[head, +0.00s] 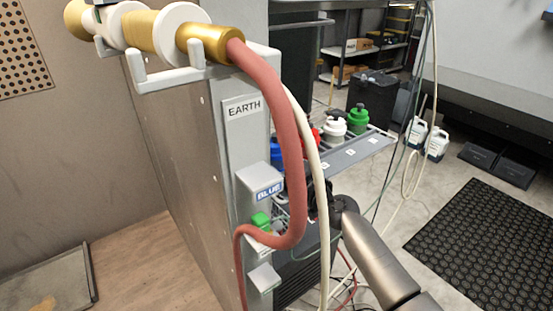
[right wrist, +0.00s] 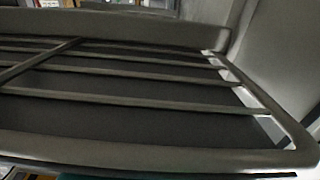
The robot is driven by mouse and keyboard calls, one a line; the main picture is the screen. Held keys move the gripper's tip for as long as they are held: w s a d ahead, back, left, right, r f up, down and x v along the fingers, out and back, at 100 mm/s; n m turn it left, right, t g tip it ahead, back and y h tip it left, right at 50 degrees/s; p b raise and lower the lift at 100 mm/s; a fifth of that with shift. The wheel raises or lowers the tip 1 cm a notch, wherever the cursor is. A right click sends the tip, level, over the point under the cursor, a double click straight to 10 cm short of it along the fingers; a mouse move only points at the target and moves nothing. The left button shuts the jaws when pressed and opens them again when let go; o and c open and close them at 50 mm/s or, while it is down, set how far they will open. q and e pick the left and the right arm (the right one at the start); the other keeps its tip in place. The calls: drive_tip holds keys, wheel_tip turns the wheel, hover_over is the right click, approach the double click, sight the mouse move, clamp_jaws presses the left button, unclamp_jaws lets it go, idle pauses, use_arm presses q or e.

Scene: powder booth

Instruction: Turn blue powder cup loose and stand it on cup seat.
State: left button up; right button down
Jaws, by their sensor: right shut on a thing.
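A blue cup (head: 277,152) stands at the left end of a grey shelf, partly hidden by the red hose. A "BLUE" label (head: 268,191) is on a white box on the grey post. A green piece (head: 261,221) sits below that box; I cannot tell if this is the cup seat. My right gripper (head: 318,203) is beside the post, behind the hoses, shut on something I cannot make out. Its fingers are not clear in the right wrist view, where a dark railed rack (right wrist: 130,76) fills the picture. My left gripper is not in view.
Red (head: 315,133), white (head: 334,125) and green (head: 357,119) cups stand along the shelf (head: 352,153). The red hose (head: 287,130) and a pale hose (head: 317,170) hang in front of the post and my right gripper. Open floor lies to the right, with a black mat (head: 490,240).

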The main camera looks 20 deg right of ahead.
drive_tip(key=shift+f, duration=0.15)
idle(0.7)
drive_tip(key=shift+s+d+f+b, duration=0.1)
drive_tip(key=shift+f+b, duration=0.15)
drive_tip(key=shift+b, duration=0.3)
